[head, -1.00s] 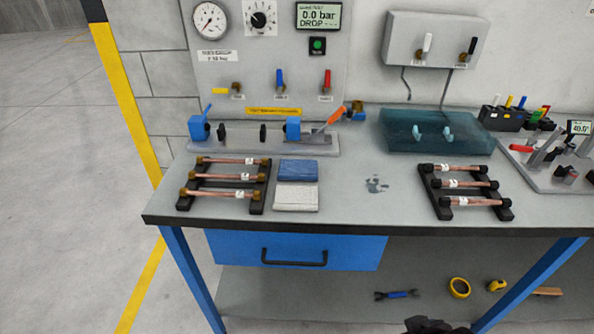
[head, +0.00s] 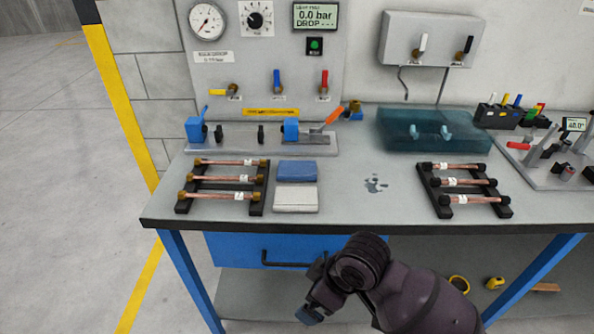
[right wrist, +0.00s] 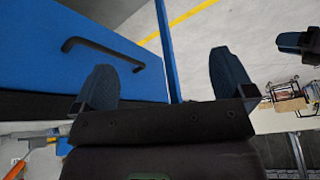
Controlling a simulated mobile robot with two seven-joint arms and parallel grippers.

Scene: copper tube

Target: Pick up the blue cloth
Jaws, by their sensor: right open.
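The blue cloth (head: 296,170) lies folded flat on the workbench, just behind a folded white cloth (head: 296,198) and right of the left tube rack. My right arm comes in at the bottom of the head view, and its gripper (head: 308,316) is low in front of the bench, below the tabletop and well short of the cloth. In the right wrist view the two fingers of my right gripper (right wrist: 166,85) stand wide apart with nothing between them. My left gripper is not clearly seen in the head view.
The bench's blue drawer (head: 225,250) with its dark handle (right wrist: 102,50) is close to my right gripper. A rack with copper tubes (head: 222,179) stands left of the cloths, and another rack (head: 464,182) stands right. Tabletop between the cloths and the right rack is mostly clear.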

